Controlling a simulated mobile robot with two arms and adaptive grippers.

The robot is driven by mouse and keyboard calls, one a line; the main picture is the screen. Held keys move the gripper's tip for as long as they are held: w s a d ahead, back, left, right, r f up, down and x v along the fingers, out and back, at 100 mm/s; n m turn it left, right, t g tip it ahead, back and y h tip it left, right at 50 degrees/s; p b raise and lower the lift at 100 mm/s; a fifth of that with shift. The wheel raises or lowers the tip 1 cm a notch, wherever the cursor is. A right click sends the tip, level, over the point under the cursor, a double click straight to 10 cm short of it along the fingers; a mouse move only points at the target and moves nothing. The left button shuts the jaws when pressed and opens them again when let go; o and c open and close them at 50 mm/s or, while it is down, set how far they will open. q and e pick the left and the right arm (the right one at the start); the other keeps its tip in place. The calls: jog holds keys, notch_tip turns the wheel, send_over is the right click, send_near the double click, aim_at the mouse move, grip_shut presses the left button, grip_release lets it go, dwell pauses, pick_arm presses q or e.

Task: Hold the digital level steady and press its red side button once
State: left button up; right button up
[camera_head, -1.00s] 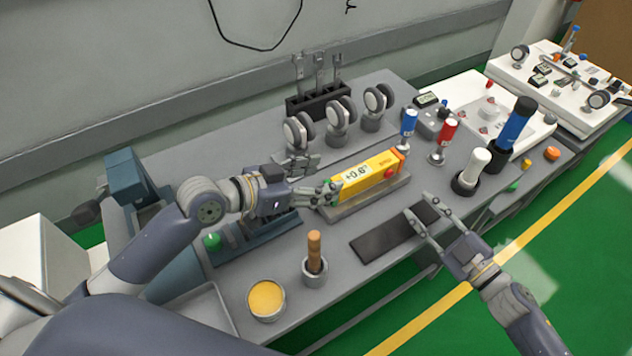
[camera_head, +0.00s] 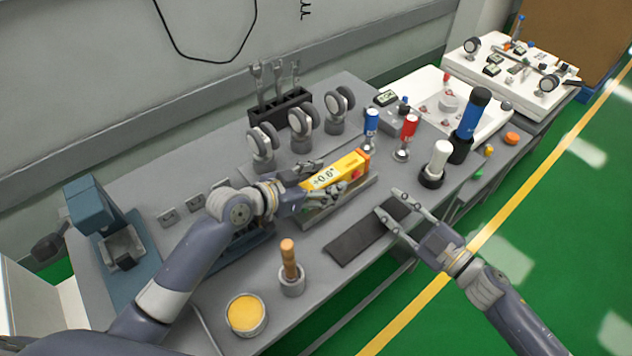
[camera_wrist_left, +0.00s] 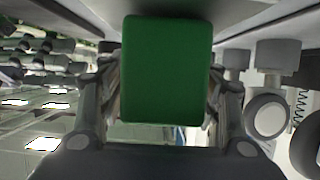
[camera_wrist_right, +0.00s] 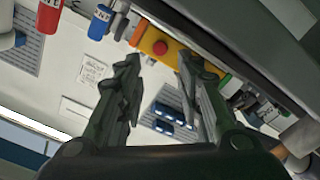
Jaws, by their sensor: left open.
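The yellow digital level (camera_head: 348,168) lies over a grey tray (camera_head: 368,192) on the bench. Its display reads about +0.6°, its far end is orange, and its red side button (camera_wrist_right: 160,47) shows in the right wrist view. My left gripper (camera_head: 325,181) is open, with its fingers on either side of the level's near part; contact is unclear. The level's green end (camera_wrist_left: 166,70) fills the space between the fingers in the left wrist view. My right gripper (camera_head: 386,202) is open and empty over the dark mat's right end, apart from the level, pointing toward its button side.
Behind the level stand several casters (camera_head: 300,122) and a black tool rack (camera_head: 280,110). Blue (camera_head: 371,122) and red (camera_head: 408,128) cylinders, plus a white-topped cylinder (camera_head: 438,160), stand to the right. A wooden-handled tool (camera_head: 289,262) and yellow-filled pot (camera_head: 246,314) are in front. The dark mat (camera_head: 352,238) is bare.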

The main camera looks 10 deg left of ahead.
pick_arm(q)
jog(key=c, duration=1.3)
pick_arm(e)
jog(key=shift+c, duration=0.3)
grip_shut()
